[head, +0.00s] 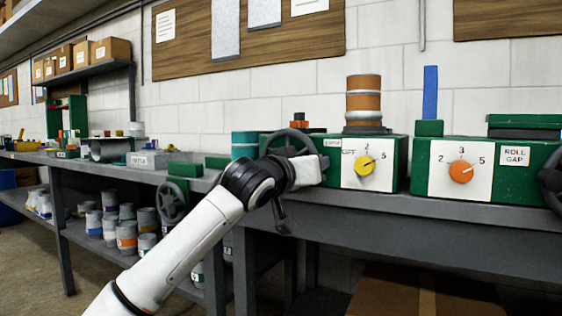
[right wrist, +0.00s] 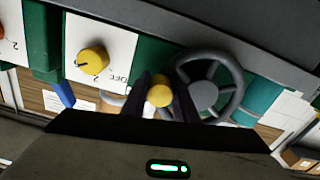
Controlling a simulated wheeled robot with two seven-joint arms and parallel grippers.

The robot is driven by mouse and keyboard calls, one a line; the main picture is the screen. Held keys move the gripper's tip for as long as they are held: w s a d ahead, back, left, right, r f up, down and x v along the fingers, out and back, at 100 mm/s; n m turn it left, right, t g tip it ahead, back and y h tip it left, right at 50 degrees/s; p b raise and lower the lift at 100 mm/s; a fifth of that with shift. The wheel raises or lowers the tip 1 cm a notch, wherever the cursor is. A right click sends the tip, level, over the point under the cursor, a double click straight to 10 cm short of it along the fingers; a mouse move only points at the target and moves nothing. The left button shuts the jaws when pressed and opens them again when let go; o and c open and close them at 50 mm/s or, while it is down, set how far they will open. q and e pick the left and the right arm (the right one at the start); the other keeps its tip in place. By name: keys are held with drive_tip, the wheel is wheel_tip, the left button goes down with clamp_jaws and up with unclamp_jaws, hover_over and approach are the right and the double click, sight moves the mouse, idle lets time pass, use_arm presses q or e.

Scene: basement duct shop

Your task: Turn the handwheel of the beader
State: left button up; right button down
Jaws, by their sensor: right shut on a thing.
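A dark grey spoked handwheel (head: 284,139) is on the front left of a green machine (head: 398,160) with a yellow dial knob (head: 365,165). In the right wrist view the handwheel (right wrist: 228,72) is right of the fingers, and the yellow dial knob (right wrist: 93,60) is at upper left. My right gripper (right wrist: 160,92) is shut on a small round yellow handle (right wrist: 159,95) beside the handwheel's rim. In the head view my right arm hides the handle and part of the wheel. My left gripper is not in view.
A second green machine, labelled ROLL GAP (head: 515,155), with an orange knob (head: 461,172), stands to the right. Another handwheel (head: 171,203) is at the left. The grey bench (head: 420,205) runs along the wall. Several cans (head: 127,236) stand on its lower shelf.

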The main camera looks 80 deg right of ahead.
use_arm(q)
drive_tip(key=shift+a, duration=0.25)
use_arm(e)
drive_tip(key=shift+f, duration=0.1)
drive_tip(key=c, duration=1.7)
unclamp_jaws()
drive_tip(key=shift+w+a, duration=0.2)
drive_tip(key=shift+a, duration=0.15)
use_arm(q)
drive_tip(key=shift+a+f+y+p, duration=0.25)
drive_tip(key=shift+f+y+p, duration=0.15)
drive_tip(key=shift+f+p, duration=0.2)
use_arm(e)
drive_tip(key=v, duration=0.9)
drive_tip(key=shift+a, duration=0.25)
